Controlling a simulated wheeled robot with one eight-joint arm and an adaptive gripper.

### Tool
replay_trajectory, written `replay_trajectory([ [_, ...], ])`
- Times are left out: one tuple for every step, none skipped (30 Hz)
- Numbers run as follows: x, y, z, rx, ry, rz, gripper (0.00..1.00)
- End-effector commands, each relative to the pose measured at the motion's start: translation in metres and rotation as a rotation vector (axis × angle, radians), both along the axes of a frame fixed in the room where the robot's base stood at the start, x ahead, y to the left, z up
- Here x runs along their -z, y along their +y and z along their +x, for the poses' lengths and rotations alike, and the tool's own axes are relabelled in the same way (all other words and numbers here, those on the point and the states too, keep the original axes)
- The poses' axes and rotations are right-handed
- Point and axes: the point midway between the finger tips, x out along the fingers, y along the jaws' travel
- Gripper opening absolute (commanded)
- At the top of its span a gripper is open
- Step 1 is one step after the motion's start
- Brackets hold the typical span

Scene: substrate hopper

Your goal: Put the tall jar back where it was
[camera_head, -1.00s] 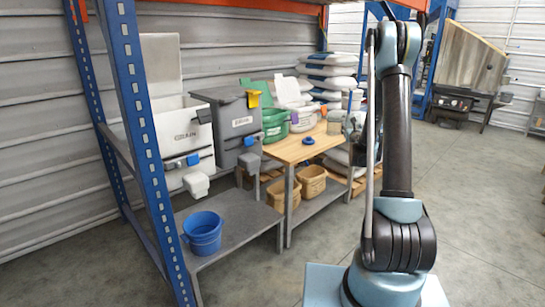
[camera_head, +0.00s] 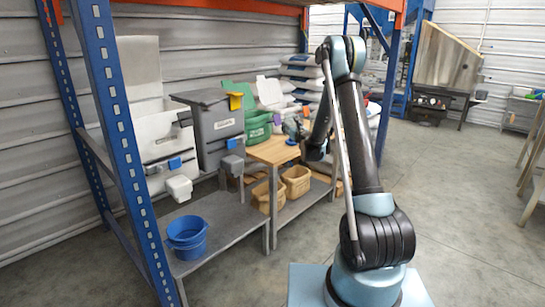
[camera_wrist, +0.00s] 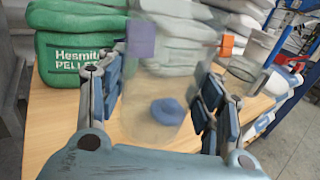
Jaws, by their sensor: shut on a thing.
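In the wrist view, a tall clear jar (camera_wrist: 150,85) stands between the two fingers of my gripper (camera_wrist: 160,78), which is shut on it. I see the scene through its wall. Whether its base touches the table is hidden. A blue round lid or knob (camera_wrist: 168,111) shows through the jar, on the wooden table (camera_wrist: 55,105). In the head view, my gripper (camera_head: 299,130) is over the wooden table (camera_head: 268,153), and the jar cannot be made out clearly.
A clear, rimmed container (camera_wrist: 243,72) is at right, near white sacks. Grey (camera_head: 217,128) and white hoppers stand left of the table. A blue bucket (camera_head: 187,238) sits on the low grey shelf.

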Motion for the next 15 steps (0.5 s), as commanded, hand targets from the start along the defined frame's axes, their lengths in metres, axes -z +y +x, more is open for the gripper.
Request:
replay_trajectory([
  [0.002, 0.026, 0.002, -0.039, 0.000, -0.001, 0.25],
  [0.002, 0.038, 0.002, -0.058, 0.000, -0.001, 0.25],
  [0.003, 0.053, 0.003, -0.081, 0.000, 0.000, 0.25],
  [0.004, 0.063, 0.003, -0.098, 0.000, 0.000, 0.25],
  [0.005, 0.072, 0.003, -0.111, 0.000, 0.000, 0.25],
  [0.005, 0.082, 0.003, -0.127, 0.000, 0.000, 0.25],
  [0.005, 0.089, 0.002, -0.137, 0.000, 0.000, 0.25],
  [0.006, 0.094, 0.002, -0.146, 0.000, 0.000, 0.25],
  [0.006, 0.100, 0.002, -0.156, 0.000, 0.000, 0.25],
  [0.007, 0.103, 0.002, -0.161, 0.000, 0.000, 0.25],
  [0.008, 0.106, 0.002, -0.165, 0.000, 0.000, 0.25],
  [0.010, 0.108, 0.002, -0.169, 0.001, -0.001, 0.25],
  [0.013, 0.109, 0.002, -0.170, 0.001, -0.001, 0.25],
  [0.017, 0.110, 0.002, -0.171, 0.001, -0.001, 0.25],
  [0.023, 0.110, 0.002, -0.171, 0.001, -0.001, 0.25],
])
